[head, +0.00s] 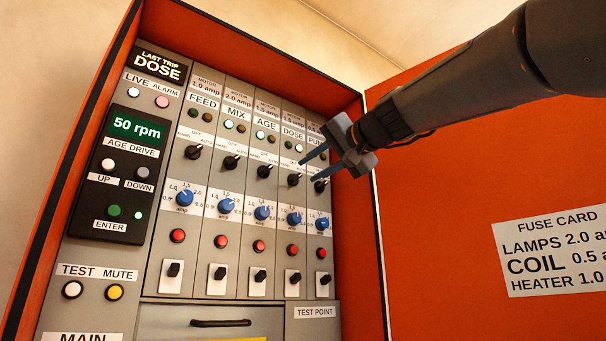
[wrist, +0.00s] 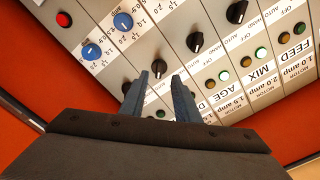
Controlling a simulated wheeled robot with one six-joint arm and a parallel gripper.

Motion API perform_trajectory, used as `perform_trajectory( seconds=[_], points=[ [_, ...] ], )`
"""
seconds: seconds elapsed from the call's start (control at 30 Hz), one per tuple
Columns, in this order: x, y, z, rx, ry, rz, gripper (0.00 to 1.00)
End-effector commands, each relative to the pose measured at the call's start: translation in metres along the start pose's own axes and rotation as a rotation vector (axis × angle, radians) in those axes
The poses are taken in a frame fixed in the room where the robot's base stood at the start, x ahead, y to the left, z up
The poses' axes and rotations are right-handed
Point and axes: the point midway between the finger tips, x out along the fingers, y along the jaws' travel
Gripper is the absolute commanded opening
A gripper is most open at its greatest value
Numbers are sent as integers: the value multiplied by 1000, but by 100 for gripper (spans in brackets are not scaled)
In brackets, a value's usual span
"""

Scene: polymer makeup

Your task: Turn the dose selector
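The dose selector (head: 294,180) is a black knob in the DOSE column, fourth from the left on the grey panel. In the head view its handle seems to lean to the upper right; its exact setting is too small to read. My gripper (head: 307,171) is open and empty. In the head view its fingertips are just above and right of this knob. In the upside-down wrist view the dose selector (wrist: 158,66) shows at the tip of the left finger, and the gripper (wrist: 166,75) points at the panel. I cannot tell whether they touch.
The pump selector (head: 320,185) sits close on the right and the age selector (head: 264,170) on the left. Blue dials (head: 294,219) and red buttons (head: 292,251) are below. The orange cabinet door (head: 440,220) stands open to the right, behind my arm.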

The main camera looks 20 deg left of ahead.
Motion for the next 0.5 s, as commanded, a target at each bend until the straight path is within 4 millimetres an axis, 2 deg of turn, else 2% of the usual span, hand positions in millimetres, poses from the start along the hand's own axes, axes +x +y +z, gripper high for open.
perform_trajectory(
  seconds=[0.03,0.23,0.5],
  points=[
    [10,-1,-1,2,-3,2,29],
    [38,-1,-1,1,-1,1,29],
    [54,0,0,-1,-1,1,29]
  ],
)
